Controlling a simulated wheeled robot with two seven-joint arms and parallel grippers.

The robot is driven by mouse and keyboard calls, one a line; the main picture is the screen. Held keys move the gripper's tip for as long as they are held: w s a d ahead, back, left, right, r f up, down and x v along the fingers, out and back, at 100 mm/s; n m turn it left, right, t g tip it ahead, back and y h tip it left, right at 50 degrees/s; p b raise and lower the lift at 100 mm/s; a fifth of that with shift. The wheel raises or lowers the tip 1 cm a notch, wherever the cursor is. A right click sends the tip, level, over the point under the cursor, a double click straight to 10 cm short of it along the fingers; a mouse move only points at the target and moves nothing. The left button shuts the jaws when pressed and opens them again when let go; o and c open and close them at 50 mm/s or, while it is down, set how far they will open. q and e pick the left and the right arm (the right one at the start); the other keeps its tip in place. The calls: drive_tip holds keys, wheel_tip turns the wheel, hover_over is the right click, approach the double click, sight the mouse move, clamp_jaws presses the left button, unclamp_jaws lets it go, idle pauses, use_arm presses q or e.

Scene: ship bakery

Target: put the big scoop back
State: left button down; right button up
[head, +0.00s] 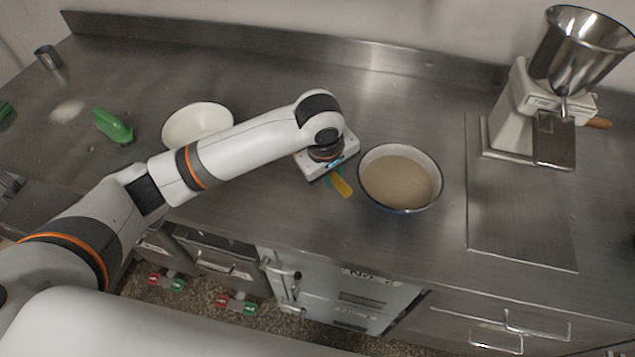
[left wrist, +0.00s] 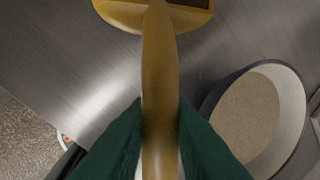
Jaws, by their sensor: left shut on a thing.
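My left gripper (head: 334,174) is shut on a yellow scoop (head: 341,186) over the counter, just left of the bowl of tan grain or flour. In the left wrist view, the green fingers (left wrist: 160,112) hold the scoop's long handle (left wrist: 158,75) between them. The scoop's wider head shows at the top edge of that view, partly cut off. Whether the scoop touches the counter I cannot tell. A green scoop-like thing (head: 113,126) lies on the counter at the left. My right gripper is not in view.
The filled bowl (head: 434,195) also shows in the left wrist view (left wrist: 293,110). An empty white bowl (head: 197,122) stands behind my left forearm. A mill with a steel hopper (head: 580,52) stands at the right. A metal cup (head: 47,57) is at the far left.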

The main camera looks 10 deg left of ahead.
use_arm(q)
drive_tip(key=shift+s+a+p+x, duration=0.1)
drive_tip(key=shift+s+x, duration=0.1)
drive_tip(key=shift+x, duration=0.7)
drive_tip(key=shift+s+a+p+x, duration=0.1)
drive_tip(key=shift+s+x, duration=0.1)
drive_tip(key=shift+x, duration=0.75)
drive_tip(key=shift+s+a+p+x, duration=0.1)
drive_tip(key=shift+s+x, duration=0.1)
drive_tip(key=shift+x, duration=0.7)
drive_tip(key=shift+f, duration=0.3)
drive_tip(key=c, duration=1.3)
unclamp_jaws()
drive_tip(key=b+v, duration=0.1)
drive_tip(key=v, duration=1.1)
drive_tip(key=shift+r, duration=0.2)
drive_tip(key=shift+d+f, duration=0.1)
